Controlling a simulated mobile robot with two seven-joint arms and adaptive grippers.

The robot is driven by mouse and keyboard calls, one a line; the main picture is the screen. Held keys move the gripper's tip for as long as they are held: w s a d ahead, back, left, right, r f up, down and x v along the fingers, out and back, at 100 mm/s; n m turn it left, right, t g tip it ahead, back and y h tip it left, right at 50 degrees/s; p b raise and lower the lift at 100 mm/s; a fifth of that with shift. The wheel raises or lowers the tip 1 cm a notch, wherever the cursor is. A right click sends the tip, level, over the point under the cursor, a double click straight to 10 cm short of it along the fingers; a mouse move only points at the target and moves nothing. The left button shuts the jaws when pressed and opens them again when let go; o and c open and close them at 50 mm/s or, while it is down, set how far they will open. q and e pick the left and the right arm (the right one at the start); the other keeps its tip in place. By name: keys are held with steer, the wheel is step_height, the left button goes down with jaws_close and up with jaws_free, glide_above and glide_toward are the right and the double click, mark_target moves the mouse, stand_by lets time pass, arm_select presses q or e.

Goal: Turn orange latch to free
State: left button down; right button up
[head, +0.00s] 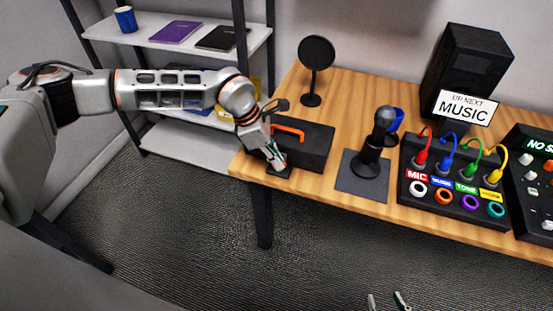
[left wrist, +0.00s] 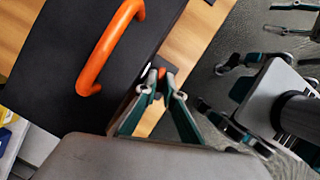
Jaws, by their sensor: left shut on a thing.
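A black case (head: 312,147) with an orange handle (head: 289,130) sits at the left end of the wooden table. In the left wrist view the handle (left wrist: 105,48) arches over the dark lid (left wrist: 60,75). A small orange latch (left wrist: 161,72) shows at the case's front edge, right at the fingertips. My left gripper (head: 279,163) is at the front of the case, and its fingertips (left wrist: 155,78) are shut on the latch. The fingers hide part of it. My right gripper (head: 387,301) is at the bottom of the head view, with its fingertips apart and empty.
A panel with coloured cables (head: 455,185) and a speaker (head: 466,68) are further right. A round black stand (head: 314,72) is behind the case. A shelf (head: 170,38) stands at the left.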

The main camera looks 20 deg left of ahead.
arm_select(q)
steer(key=shift+m+g, duration=0.3)
steer(key=shift+m, duration=0.4)
arm_select(e)
steer(key=shift+w+r, duration=0.3)
steer(key=shift+r, duration=0.05)
steer(key=shift+s+f, duration=0.1)
steer(key=shift+f, duration=0.05)
arm_select(q)
steer(key=c, duration=2.2)
jaws_free()
steer(key=shift+o, duration=0.2)
arm_select(e)
steer(key=shift+s+f, duration=0.1)
arm_select(q)
steer(key=shift+w, duration=0.1)
steer(key=shift+r, duration=0.1)
